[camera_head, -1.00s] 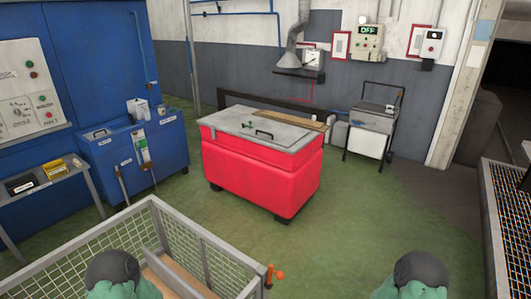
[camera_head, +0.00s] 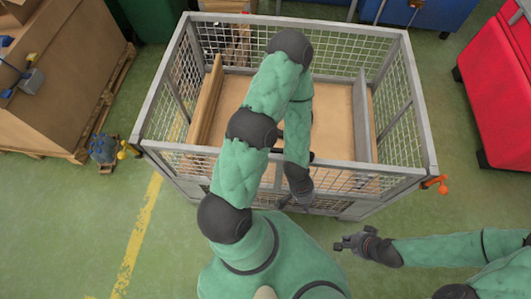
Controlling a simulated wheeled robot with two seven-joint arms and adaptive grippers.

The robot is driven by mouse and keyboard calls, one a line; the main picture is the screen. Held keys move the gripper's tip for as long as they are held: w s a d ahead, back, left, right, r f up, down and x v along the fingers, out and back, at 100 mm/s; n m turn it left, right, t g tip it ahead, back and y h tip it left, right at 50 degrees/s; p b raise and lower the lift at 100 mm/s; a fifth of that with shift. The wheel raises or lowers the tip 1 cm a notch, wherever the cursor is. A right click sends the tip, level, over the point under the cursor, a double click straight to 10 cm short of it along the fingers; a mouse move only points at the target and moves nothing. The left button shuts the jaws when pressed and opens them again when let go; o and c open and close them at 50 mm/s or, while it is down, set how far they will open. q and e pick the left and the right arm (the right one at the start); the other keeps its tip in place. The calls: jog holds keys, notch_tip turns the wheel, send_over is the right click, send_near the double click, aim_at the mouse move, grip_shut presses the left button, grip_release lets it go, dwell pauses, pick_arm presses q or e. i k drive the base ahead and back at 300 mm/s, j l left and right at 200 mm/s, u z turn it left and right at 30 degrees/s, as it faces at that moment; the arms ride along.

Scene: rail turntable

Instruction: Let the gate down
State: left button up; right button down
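A grey-framed wire mesh crate (camera_head: 147,118) stands in front of me, with a wooden floor inside. Its near side is a mesh panel, the gate (camera_head: 372,184), and it stands upright. An orange handle (camera_head: 437,184) sits at the near right corner and a yellow one (camera_head: 124,153) at the near left corner. My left arm arches over the crate and folds back. My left gripper (camera_head: 290,204) is at the middle of the gate's near side; its fingers are too small to read. My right gripper (camera_head: 341,244) is in front of the gate, apart from it, over the floor.
A wooden board (camera_head: 205,100) and a grey divider (camera_head: 363,115) stand inside the crate. A large cardboard box on a pallet (camera_head: 60,75) is at the left. A red bin (camera_head: 500,85) is at the right. The green floor between crate and bin is clear.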

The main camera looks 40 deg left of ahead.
aim_at(279, 172)
jog(key=u, duration=1.25)
